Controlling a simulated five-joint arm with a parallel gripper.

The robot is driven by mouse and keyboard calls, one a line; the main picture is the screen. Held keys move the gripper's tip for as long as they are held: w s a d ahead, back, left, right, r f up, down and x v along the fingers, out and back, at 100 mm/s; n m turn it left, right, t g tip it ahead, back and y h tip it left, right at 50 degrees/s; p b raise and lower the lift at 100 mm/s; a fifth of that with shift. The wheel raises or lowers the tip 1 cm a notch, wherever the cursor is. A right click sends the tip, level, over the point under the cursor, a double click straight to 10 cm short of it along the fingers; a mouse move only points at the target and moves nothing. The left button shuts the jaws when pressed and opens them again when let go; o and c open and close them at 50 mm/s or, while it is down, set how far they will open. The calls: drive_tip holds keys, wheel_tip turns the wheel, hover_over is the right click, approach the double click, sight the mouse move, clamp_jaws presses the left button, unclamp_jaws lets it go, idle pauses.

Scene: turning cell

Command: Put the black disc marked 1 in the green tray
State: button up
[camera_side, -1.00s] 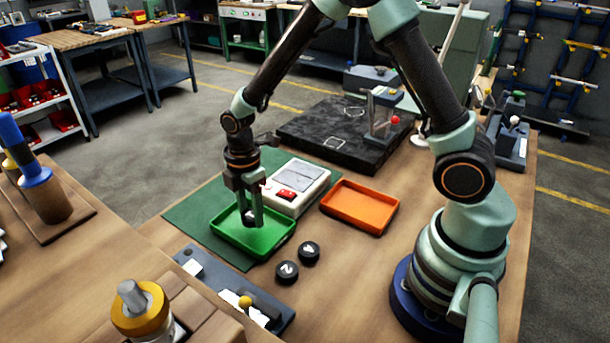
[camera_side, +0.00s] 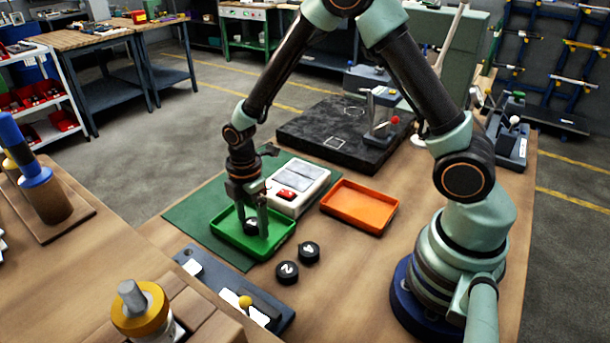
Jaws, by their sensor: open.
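My gripper (camera_side: 258,225) is open, with its fingers pointing down into the green tray (camera_side: 225,240). A black disc (camera_side: 250,224) with a white mark is in the tray, beside the fingers and partly hidden by them; its mark is too small to read. Two other black discs stand on the wooden table in front of the tray: one marked 2 (camera_side: 287,272) and one whose mark looks like a 4 or an A (camera_side: 309,252).
An orange tray (camera_side: 372,222) lies right of the green tray, empty. A white device with a red part (camera_side: 305,183) stands behind the green tray. A dark plate (camera_side: 310,140) lies further back. A grey fixture (camera_side: 215,283) is at the front left.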

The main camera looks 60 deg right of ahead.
wheel_tip(320, 180, up, 12)
wheel_tip(320, 180, up, 8)
drive_tip(key=m+t, duration=0.2)
drive_tip(key=m, duration=0.4)
hover_over(252, 223)
drive_tip(key=s+d, duration=0.3)
drive_tip(key=s, duration=0.1)
drive_tip(key=s+d+r+m+t, duration=0.2)
drive_tip(key=s+r+m+t, duration=0.1)
drive_tip(key=s+m, duration=0.4)
drive_tip(key=r+m, duration=0.1)
drive_tip(key=m, duration=0.2)
drive_tip(key=shift+s+d+t, duration=0.15)
drive_tip(key=shift+d+t, duration=0.1)
drive_tip(key=shift+t, duration=0.05)
